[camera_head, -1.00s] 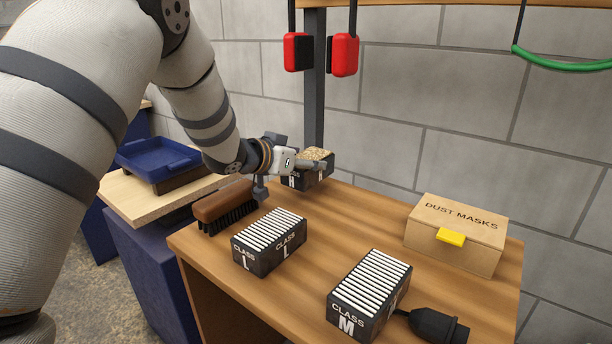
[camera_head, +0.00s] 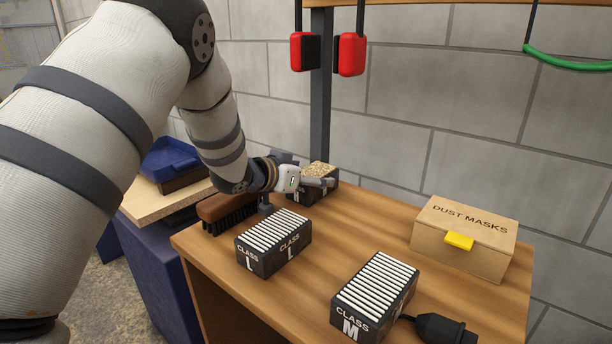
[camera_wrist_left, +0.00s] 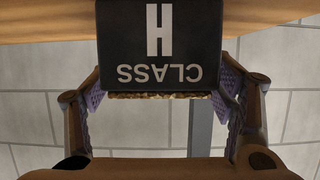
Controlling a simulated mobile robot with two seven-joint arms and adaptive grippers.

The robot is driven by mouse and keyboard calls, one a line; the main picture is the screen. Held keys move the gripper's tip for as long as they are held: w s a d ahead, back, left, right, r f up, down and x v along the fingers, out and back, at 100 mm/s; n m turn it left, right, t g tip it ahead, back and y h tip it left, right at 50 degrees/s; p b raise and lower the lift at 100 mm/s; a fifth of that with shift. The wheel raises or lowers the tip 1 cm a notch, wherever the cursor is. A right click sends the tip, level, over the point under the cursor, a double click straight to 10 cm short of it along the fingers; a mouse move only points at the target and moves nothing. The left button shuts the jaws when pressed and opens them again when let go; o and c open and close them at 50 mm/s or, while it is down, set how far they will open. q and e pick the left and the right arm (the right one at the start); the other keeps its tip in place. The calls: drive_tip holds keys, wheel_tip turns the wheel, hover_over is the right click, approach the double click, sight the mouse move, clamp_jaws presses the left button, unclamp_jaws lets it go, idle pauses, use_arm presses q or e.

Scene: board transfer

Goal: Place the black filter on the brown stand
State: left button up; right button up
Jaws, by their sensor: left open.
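The black filter marked CLASS H (camera_head: 298,196), with a tan speckled top, is at the back of the wooden table. My left gripper (camera_head: 317,183) is at this filter and partly covers it. In the left wrist view the filter (camera_wrist_left: 160,45) appears upside down between my open fingers (camera_wrist_left: 163,95), with a small gap showing at the right. Contact at the left finger I cannot tell. Two other black filters, CLASS L (camera_head: 273,258) and CLASS M (camera_head: 360,315), have white pleated tops. A brown block (camera_head: 185,179) carries a blue tray on a board at the left. My right gripper is out of view.
A brown brush (camera_head: 228,212) lies left of the CLASS L filter. A DUST MASKS box (camera_head: 440,246) and a black plug-like object (camera_head: 442,330) are on the right. The blue tray (camera_head: 170,160) is at the left. Red ear muffs (camera_head: 350,55) hang above.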

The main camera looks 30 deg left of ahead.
use_arm(q)
drive_tip(key=shift+r, duration=0.35)
drive_tip(key=v, duration=0.3)
drive_tip(key=p+v, duration=0.1)
drive_tip(key=v, duration=0.1)
drive_tip(key=shift+s+r+p, duration=0.25)
drive_tip(key=shift+r+p, duration=0.05)
drive_tip(key=shift+r, duration=0.2)
drive_tip(key=f+v, duration=0.1)
drive_tip(key=v, duration=0.5)
drive_tip(key=shift+s, duration=0.2)
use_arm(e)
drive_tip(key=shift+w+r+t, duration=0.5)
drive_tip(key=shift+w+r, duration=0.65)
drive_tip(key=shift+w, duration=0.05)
